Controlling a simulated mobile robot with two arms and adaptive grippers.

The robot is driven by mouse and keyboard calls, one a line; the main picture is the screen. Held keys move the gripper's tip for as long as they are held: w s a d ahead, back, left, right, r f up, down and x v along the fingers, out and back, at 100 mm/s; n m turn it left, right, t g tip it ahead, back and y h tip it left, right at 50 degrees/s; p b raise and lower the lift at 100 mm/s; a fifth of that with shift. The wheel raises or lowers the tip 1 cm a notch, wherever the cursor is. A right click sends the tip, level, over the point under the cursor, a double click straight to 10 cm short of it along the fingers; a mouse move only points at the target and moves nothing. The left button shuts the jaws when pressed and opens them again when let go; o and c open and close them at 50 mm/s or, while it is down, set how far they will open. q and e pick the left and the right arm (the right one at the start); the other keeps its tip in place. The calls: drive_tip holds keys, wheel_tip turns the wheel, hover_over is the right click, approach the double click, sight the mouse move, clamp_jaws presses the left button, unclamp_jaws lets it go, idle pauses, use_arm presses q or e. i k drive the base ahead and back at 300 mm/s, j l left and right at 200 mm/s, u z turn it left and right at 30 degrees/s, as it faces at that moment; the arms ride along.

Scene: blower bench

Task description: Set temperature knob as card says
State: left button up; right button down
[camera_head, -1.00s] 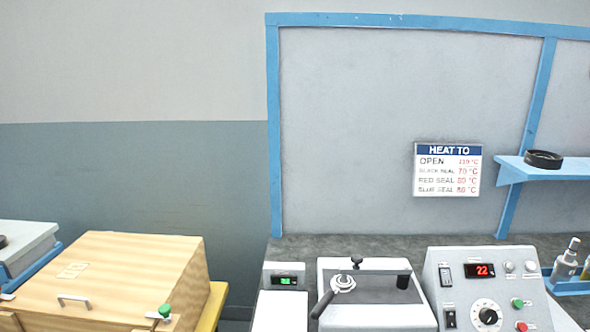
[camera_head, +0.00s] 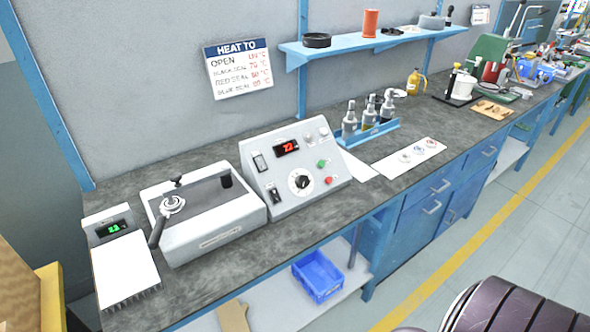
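The card (camera_head: 238,69) on the back wall is headed "HEAT TO". It lists OPEN, black seal, red seal and blue seal, with red temperatures; OPEN read about 110 °C, black 70, red 60 and blue 50 or 80, the digits being blurred. The grey control box (camera_head: 293,167) stands on the bench below it. Its black temperature knob (camera_head: 301,182) sits on a white dial, under a red display (camera_head: 286,147) that seems to read 22. Neither of my grippers is in view.
A white bath-like unit (camera_head: 214,232) with a black handle stands left of the control box, and a scale-like unit (camera_head: 121,268) with a green display is farther left. Bottles (camera_head: 367,116) in a blue rack and a white sheet (camera_head: 412,157) with small rings lie right. A blue bin (camera_head: 317,275) is below.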

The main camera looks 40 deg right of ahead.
sight(302, 182)
drive_tip(key=z, duration=1.25)
